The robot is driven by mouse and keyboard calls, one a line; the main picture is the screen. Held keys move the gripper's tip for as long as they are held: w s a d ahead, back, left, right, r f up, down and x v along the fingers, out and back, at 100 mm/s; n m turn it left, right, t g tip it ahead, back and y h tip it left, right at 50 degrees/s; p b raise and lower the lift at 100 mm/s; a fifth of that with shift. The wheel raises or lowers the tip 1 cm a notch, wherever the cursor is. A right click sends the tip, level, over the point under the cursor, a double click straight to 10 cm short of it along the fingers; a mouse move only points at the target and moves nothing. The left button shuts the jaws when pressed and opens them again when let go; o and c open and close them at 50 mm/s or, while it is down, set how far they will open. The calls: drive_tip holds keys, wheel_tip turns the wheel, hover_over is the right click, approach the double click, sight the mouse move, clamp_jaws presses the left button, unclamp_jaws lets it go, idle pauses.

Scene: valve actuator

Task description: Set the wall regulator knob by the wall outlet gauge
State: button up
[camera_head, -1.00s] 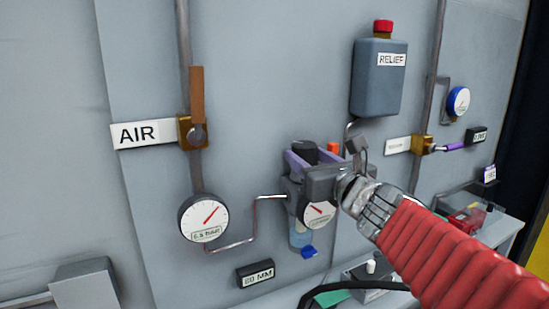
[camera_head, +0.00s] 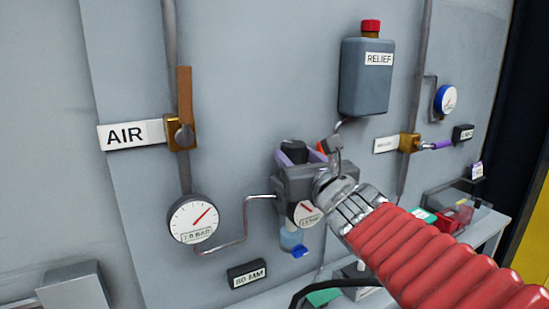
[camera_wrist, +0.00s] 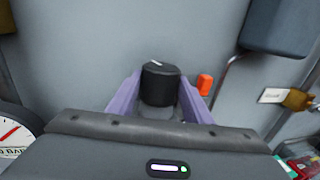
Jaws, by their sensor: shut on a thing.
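The black regulator knob (camera_head: 293,150) sits on top of the grey wall regulator (camera_head: 288,182). It also shows in the wrist view (camera_wrist: 159,85), with a white mark on its top. My gripper (camera_wrist: 160,80) has its purple fingers on either side of the knob and is shut on it. The small white outlet gauge (camera_head: 307,213) is on the regulator's front, its red needle pointing up and left. My wrist partly covers the regulator's right side. The gauge's small label is too blurred to read surely.
A larger gauge (camera_head: 193,219) is on the pipe at left, below the AIR valve (camera_head: 180,133). An orange part (camera_wrist: 204,84) stands just right of my fingers. The grey RELIEF bottle (camera_head: 365,77) hangs above right. A shelf with small items is at lower right.

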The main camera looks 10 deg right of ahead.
drive_tip(key=shift+r, duration=0.2)
drive_tip(key=o, duration=0.8)
drive_tip(key=shift+f, duration=0.1)
drive_tip(key=shift+s, duration=0.1)
drive_tip(key=shift+s+d, duration=0.25)
drive_tip(key=shift+s, duration=2)
drive_tip(key=shift+s+d, duration=0.2)
drive_tip(key=shift+s, duration=2.1)
drive_tip(key=shift+s+d, duration=0.25)
drive_tip(key=shift+s, duration=2)
